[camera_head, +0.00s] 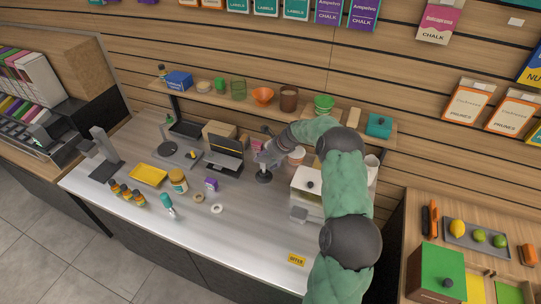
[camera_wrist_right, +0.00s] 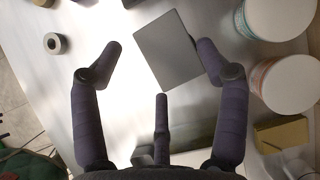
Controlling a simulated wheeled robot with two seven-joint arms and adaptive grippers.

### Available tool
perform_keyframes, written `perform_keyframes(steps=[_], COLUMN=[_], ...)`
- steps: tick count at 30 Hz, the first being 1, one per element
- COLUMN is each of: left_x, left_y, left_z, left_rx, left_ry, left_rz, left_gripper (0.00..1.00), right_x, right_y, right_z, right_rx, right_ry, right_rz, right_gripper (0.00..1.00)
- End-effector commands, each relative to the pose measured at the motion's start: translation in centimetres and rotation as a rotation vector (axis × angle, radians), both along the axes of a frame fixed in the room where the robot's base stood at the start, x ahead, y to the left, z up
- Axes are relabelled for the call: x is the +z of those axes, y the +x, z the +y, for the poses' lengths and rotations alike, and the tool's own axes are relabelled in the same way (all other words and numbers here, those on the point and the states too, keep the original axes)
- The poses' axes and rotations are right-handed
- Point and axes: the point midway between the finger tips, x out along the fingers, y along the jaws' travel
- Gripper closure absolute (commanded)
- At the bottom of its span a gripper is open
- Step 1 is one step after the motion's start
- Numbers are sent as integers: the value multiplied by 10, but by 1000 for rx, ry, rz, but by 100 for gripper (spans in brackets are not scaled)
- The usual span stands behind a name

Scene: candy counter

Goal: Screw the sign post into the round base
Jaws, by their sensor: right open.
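My right gripper (camera_head: 264,160) reaches over the back middle of the counter, its fingers pointing down. In the right wrist view its fingers (camera_wrist_right: 160,75) are spread apart and hold nothing. A flat grey square plate (camera_wrist_right: 172,50) lies between and beyond them; I cannot tell whether it is part of the sign. A dark round disc (camera_head: 264,178) shows just below the gripper and may be the round base. I cannot clearly pick out the sign post. My left gripper is not in view.
Pale tubs (camera_wrist_right: 285,84) stand close beside the right fingers. A black open case (camera_head: 226,160) is left of the gripper and a white box-like machine (camera_head: 306,183) is right of it. A white ring (camera_head: 217,208) lies on the front counter, which has clear room.

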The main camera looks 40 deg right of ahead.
Motion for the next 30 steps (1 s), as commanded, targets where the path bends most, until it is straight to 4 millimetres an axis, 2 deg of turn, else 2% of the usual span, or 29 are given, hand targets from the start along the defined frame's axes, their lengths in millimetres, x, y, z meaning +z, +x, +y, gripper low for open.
perform_keyframes(steps=[6,12,25,27,30], left_x=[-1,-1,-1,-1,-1], left_y=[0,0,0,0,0], left_z=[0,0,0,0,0], left_rx=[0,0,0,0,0], left_ry=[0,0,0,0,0], left_rz=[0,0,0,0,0], left_gripper=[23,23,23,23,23], right_x=[-31,-48,-54,-54,-54], right_y=[18,28,32,31,31], right_z=[7,11,12,12,13], right_rx=[1,1,-1,-1,0], right_ry=[1,1,-1,-1,0], right_rz=[1,1,-1,-1,0], right_gripper=[25,25,25,45,69])
